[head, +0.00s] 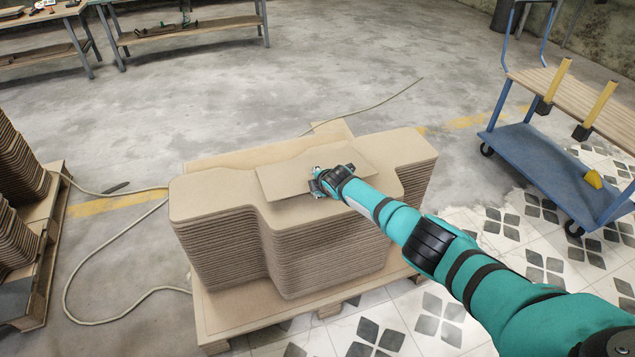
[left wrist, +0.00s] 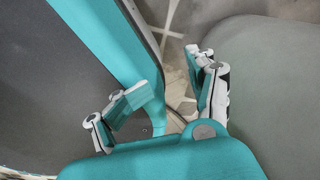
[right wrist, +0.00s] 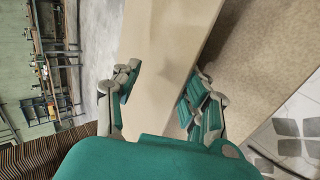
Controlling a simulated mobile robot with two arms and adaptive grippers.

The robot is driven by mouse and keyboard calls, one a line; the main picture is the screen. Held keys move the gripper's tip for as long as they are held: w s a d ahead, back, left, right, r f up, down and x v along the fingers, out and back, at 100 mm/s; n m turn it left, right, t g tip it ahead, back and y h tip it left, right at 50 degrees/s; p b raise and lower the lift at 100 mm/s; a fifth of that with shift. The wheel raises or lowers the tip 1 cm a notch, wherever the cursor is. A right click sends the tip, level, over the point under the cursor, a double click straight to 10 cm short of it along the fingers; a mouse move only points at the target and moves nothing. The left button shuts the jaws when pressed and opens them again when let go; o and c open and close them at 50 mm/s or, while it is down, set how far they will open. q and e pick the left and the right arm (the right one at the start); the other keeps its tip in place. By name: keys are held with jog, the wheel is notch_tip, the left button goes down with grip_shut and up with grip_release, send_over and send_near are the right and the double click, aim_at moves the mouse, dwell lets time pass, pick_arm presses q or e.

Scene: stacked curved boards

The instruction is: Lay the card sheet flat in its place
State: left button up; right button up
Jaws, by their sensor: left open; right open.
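The tan card sheet (head: 300,169) lies over the middle of the top of the stack of curved boards (head: 215,195) in the head view. A dark shadow shows below its front left edge; I cannot tell whether it rests fully flat. My right gripper (head: 325,181) is at the sheet's front edge, with open fingers. In the right wrist view the open right gripper (right wrist: 165,85) is over a tan surface, and nothing is clearly clamped. My left gripper (left wrist: 174,80) is open and empty in the left wrist view, close to my own body; it is outside the head view.
The stack stands on a wooden pallet (head: 205,318). Another pallet with stacked boards (head: 15,170) is at the left. A blue trolley (head: 545,160) stands at the right. A cable (head: 68,275) runs over the floor. Workbenches (head: 190,30) are at the back. Open floor lies behind the stack.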

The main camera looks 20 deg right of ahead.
jog(key=shift+w+f+b, duration=0.1)
jog(key=shift+w+b, duration=0.05)
jog(key=shift+b, duration=0.3)
jog(key=shift+w+g+b, duration=0.1)
jog(key=shift+g+b, duration=0.5)
jog(key=shift+w+b, duration=0.1)
jog(key=shift+b, duration=0.4)
pick_arm(q)
jog(key=w, duration=0.7)
jog(key=shift+d, duration=0.45)
pick_arm(e)
jog(key=shift+g, duration=0.3)
pick_arm(q)
jog(key=shift+r+b, duration=0.1)
jog(key=shift+b, duration=0.25)
pick_arm(e)
jog(key=shift+b, duration=0.35)
pick_arm(q)
jog(key=shift+t, duration=0.4)
jog(key=w, duration=0.1)
jog(key=w+r, duration=0.1)
jog(key=w+d+r, duration=0.1)
jog(key=w, duration=0.1)
jog(key=shift+w, duration=0.1)
